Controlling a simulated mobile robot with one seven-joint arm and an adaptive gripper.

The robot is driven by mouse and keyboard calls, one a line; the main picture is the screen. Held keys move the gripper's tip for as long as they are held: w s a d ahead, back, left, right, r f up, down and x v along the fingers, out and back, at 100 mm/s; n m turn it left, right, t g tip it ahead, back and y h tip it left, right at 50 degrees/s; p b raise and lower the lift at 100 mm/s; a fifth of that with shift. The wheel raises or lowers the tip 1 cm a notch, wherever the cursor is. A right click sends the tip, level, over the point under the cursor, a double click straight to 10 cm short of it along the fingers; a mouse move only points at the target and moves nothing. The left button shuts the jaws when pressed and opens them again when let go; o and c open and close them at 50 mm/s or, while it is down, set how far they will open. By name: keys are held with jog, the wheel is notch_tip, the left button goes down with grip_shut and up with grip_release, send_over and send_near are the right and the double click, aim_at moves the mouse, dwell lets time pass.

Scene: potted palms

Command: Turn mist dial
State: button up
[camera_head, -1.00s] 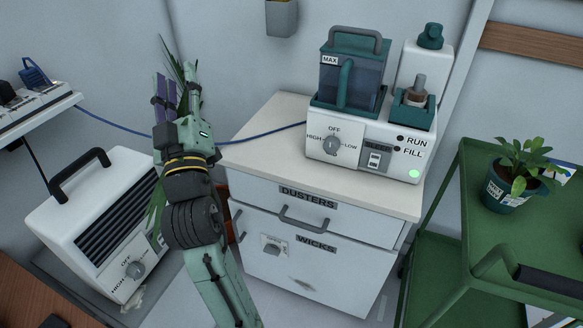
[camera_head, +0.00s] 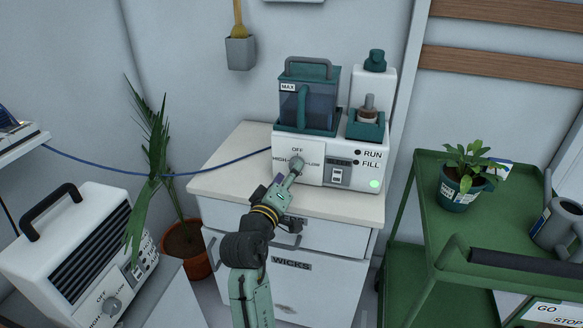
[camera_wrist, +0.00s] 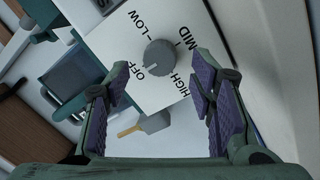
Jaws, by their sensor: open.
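The mist dial (camera_head: 296,160) is a round grey knob on the front of the white humidifier (camera_head: 315,183), with OFF above it and HIGH and LOW at its sides. My gripper (camera_head: 289,175) is in front of the dial and hides part of it. In the wrist view the dial (camera_wrist: 159,58) shows whole, ringed by OFF, LOW, MID and HIGH; I cannot tell for sure where it points. The open fingers (camera_wrist: 160,78) stand either side of it in the picture, with nothing between the pads. I cannot see any contact with the dial.
The humidifier stands on a white drawer cabinet (camera_head: 230,180). A green trolley (camera_head: 415,215) with a potted plant (camera_head: 462,178) is at the right. A palm (camera_head: 150,170) and a white heater (camera_head: 75,245) with its own dial are at the left. A blue cable (camera_head: 100,168) runs to the humidifier.

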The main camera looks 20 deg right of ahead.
jog(key=shift+x, duration=1.35)
jog(key=shift+c, duration=0.4)
jog(key=c, duration=1.1)
